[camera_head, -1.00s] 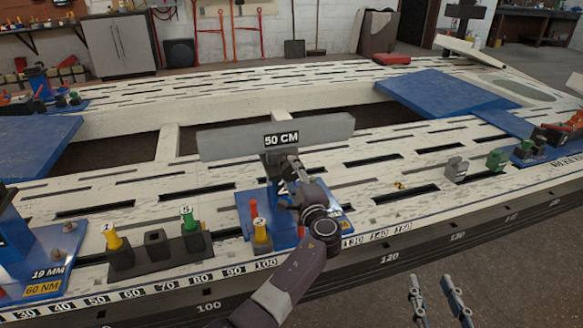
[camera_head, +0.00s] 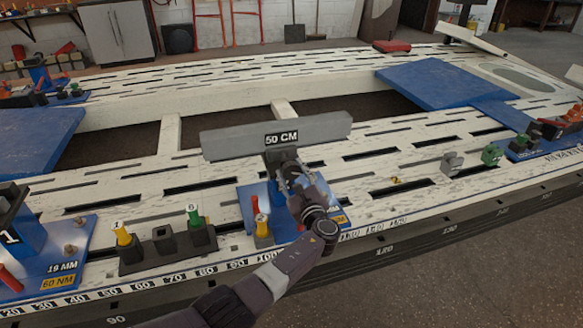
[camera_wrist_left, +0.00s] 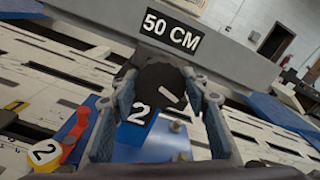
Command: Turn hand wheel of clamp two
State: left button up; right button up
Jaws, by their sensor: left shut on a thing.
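Clamp two stands on the front rail of the bench. It has a blue base (camera_head: 247,208) and a grey crossbar (camera_head: 225,140) marked 50 CM. Its dark round hand wheel (camera_wrist_left: 158,88) shows in the left wrist view, in front of the blue plate with the white 2 (camera_wrist_left: 139,113). My left gripper (camera_head: 284,174) reaches the clamp from the front, just below the crossbar. In the wrist view its two fingers (camera_wrist_left: 164,94) sit on either side of the wheel, shut on it. In the head view the gripper and wrist hide the wheel. My right gripper is out of view.
A dark holder (camera_head: 165,246) with yellow and green pegs is further left. Clamp one's blue base (camera_head: 70,245) is at far left. The rail right of the clamp is mostly free.

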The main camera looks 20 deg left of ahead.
pick_arm(q)
jog(key=m+p, duration=0.2)
jog(key=m, duration=0.2)
jog(key=shift+r+m, duration=0.1)
jog(key=shift+m, duration=0.2)
jog(key=m+p, duration=0.1)
jog(key=m, duration=0.3)
jog(key=shift+p, duration=0.3)
jog(key=shift+m+p, duration=0.3)
jog(key=shift+m, duration=1)
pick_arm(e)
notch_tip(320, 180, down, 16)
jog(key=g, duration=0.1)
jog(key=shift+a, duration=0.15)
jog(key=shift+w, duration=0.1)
pick_arm(q)
jog(key=o, duration=1.2)
jog(key=shift+c, duration=0.2)
jog(key=shift+f, duration=0.2)
